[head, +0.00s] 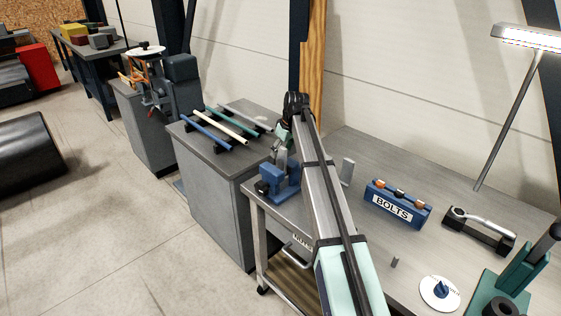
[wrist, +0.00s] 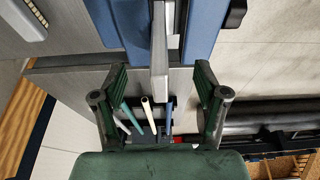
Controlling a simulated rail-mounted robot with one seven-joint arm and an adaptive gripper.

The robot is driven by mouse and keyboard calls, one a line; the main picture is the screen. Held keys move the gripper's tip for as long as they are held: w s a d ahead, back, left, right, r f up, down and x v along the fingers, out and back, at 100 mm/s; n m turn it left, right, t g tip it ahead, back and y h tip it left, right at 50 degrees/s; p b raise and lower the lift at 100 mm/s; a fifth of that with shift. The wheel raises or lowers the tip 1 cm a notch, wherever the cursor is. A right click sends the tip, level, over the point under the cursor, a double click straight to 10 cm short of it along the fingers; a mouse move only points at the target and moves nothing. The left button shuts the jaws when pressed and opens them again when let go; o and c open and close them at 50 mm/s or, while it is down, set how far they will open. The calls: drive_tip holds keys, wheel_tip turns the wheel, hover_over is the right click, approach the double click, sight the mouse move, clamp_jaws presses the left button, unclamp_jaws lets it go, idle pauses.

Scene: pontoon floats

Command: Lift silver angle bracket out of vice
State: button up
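The blue vice (head: 280,180) stands on the left end of the metal workbench, and its blue jaws fill the top of the wrist view (wrist: 200,28). The silver angle bracket (wrist: 159,62) is upright between the jaws, with a flat part sticking out toward my gripper. In the head view the bracket (head: 283,158) is small and partly hidden by my gripper. My gripper (wrist: 161,80) is open. Its green fingers are on either side of the bracket, with a clear gap on both sides. In the head view my gripper (head: 284,134) is just above the vice.
Another grey upright piece (head: 347,171) stands on the bench right of my arm. A blue bolts holder (head: 397,203), a black tool holder (head: 478,231) and a white disc (head: 440,293) lie further right. Several rods (head: 228,128) lie on the grey cabinet to the left.

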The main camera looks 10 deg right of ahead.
clamp_jaws()
drive_tip(key=shift+r, duration=0.15)
drive_tip(key=shift+r+p, duration=1.4)
drive_tip(key=shift+r, duration=1.45)
